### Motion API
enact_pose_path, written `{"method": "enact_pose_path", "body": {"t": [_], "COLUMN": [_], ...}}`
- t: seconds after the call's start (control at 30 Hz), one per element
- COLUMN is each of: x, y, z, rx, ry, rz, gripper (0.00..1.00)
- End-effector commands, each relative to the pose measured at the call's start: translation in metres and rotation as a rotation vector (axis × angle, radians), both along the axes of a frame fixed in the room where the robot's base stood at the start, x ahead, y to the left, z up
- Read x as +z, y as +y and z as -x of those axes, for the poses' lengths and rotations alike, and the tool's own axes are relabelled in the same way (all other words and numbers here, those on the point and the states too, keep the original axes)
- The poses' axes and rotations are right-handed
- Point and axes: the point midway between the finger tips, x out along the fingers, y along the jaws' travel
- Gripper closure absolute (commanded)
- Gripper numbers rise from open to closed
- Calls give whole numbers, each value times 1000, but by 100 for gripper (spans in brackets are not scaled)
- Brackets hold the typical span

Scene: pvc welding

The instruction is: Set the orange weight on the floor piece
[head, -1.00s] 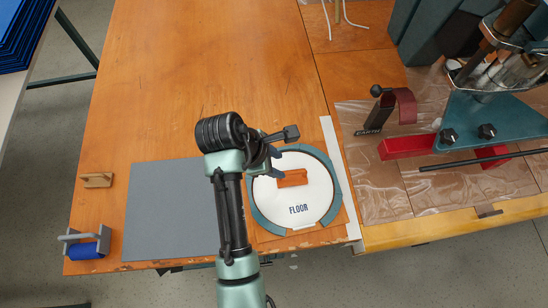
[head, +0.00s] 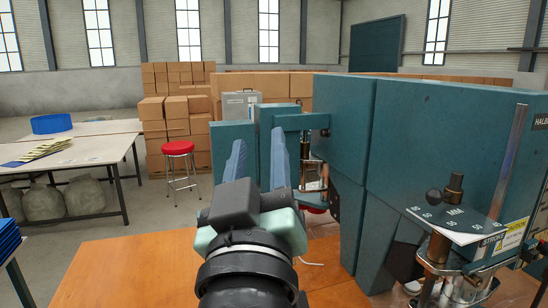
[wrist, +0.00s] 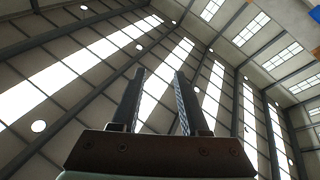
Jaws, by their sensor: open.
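My gripper (head: 258,165) is raised high in the head view, its two blue-grey fingers pointing up and standing apart. In the wrist view my gripper (wrist: 157,100) is open with nothing between its fingers, and only the roof shows behind it. The orange weight and the white floor piece are in neither view now, because the head looks out across the hall.
A wooden table (head: 130,270) lies below my arm. A large teal machine (head: 440,150) stands close on the right. A red stool (head: 178,149), stacked cardboard boxes (head: 178,118) and a side table (head: 85,150) are farther off.

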Motion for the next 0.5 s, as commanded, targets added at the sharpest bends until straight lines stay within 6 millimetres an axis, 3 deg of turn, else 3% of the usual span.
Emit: {"method": "enact_pose_path", "body": {"t": [0.03,0.1,0.2,0.33,0.5], "x": [34,69,100,115,116], "y": [-7,-12,-16,-18,-18], "z": [23,52,84,102,103], "rx": [33,91,159,204,209], "ry": [-118,-250,-378,-448,-452], "rz": [-78,-172,-255,-299,-305], "gripper": [56,56,56,56,56]}}
